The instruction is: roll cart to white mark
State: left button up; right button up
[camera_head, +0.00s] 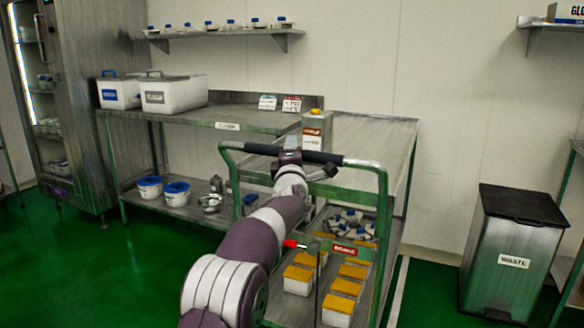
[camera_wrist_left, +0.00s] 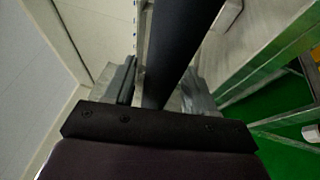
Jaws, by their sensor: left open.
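The cart has a green frame (camera_head: 383,215) and a black handle bar (camera_head: 262,149). Yellow-lidded white tubs (camera_head: 340,303) stand on its lower deck. My left gripper (camera_head: 291,158) is at the middle of the handle. In the left wrist view its open jaws (camera_wrist_left: 160,88) have the dark handle bar (camera_wrist_left: 180,45) running between them; whether they touch it I cannot tell. A white strip (camera_head: 398,292) lies on the green floor just right of the cart, partly hidden by it. My right gripper is out of view.
A steel bench (camera_head: 185,112) with white bins (camera_head: 173,94) stands behind and left of the cart. A waste bin (camera_head: 514,255) stands to the right near the wall. Green floor (camera_head: 90,270) is open at the left front.

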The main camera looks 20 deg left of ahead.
pick_arm(q)
jog(key=v, duration=1.1)
jog(key=shift+s+d, duration=0.15)
jog(key=shift+s, duration=0.1)
jog(key=shift+f, duration=0.1)
jog(key=s+d+f+m+g+h, duration=0.35)
jog(key=f+m, duration=0.35)
jog(key=f, duration=0.4)
jog(key=s+d+f+m+g+h, duration=0.3)
jog(key=s+f+m+g, duration=0.2)
jog(key=f+m, duration=0.4)
jog(key=s+f+m+g, duration=0.45)
jog(key=s+f, duration=0.25)
jog(key=s, duration=0.6)
jog(key=s+f+m+g, duration=0.3)
jog(key=s+f+g, duration=0.25)
jog(key=s, duration=0.65)
notch_tip(320, 180, up, 37)
jog(key=p, duration=3.7)
jog(key=shift+d+r+n+t, duration=0.15)
jog(key=shift+r+n+t, duration=0.05)
jog(key=shift+n+t, duration=0.2)
